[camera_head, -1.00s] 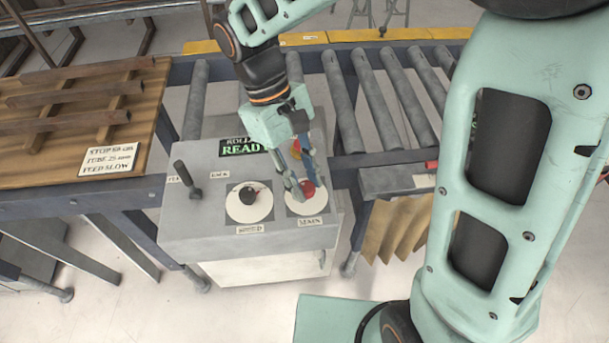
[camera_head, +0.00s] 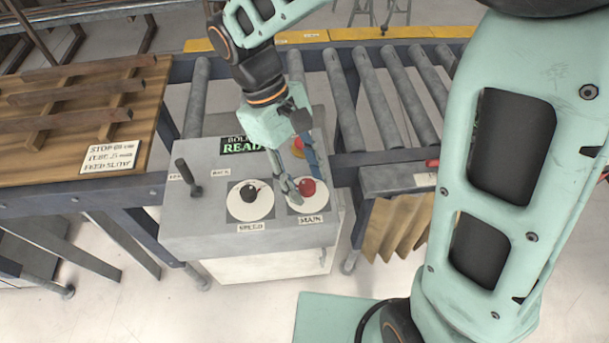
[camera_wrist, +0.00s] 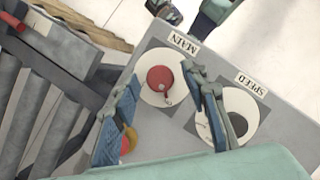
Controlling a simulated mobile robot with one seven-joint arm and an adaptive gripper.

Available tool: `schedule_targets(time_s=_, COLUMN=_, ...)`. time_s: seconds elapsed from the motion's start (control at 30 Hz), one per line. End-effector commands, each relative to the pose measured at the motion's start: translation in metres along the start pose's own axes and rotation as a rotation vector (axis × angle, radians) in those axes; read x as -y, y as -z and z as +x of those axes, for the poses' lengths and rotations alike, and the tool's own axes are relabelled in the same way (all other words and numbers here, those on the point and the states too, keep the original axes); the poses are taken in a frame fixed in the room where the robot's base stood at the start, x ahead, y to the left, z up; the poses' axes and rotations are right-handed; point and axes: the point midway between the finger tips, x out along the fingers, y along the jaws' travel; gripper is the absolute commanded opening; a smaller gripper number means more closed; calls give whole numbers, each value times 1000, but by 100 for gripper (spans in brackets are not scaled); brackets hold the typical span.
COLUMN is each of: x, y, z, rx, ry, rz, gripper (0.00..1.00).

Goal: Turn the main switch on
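The main switch is a red knob (camera_head: 307,187) on a white round dial over a MAIN label (camera_head: 312,219), on top of a grey control box. The red knob (camera_wrist: 160,77) also shows in the wrist view, with a small pointer toward the picture's bottom. My gripper (camera_head: 305,188) is over the dial. In the wrist view my gripper (camera_wrist: 163,76) has its fingers apart, one on each side of the knob, with gaps visible. It is open and empty. Whether the fingertips touch the dial cannot be told.
A black SPEED knob (camera_head: 248,194) sits left of the main switch. A black lever (camera_head: 188,177) stands farther left. A green READY display (camera_head: 241,145) is behind. A red and yellow button (camera_wrist: 128,142) is partly hidden by a finger. A roller conveyor (camera_head: 396,100) runs behind.

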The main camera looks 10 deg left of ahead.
Motion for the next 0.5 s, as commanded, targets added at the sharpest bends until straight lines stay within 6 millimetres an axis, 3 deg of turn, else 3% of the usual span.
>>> schedule_targets(time_s=0.27, x=0, y=0, z=-4, rx=0, ry=0, rz=1, gripper=40)
schedule_targets(time_s=0.5, x=-1, y=1, z=-44, rx=-4, ry=-2, rz=2, gripper=40)
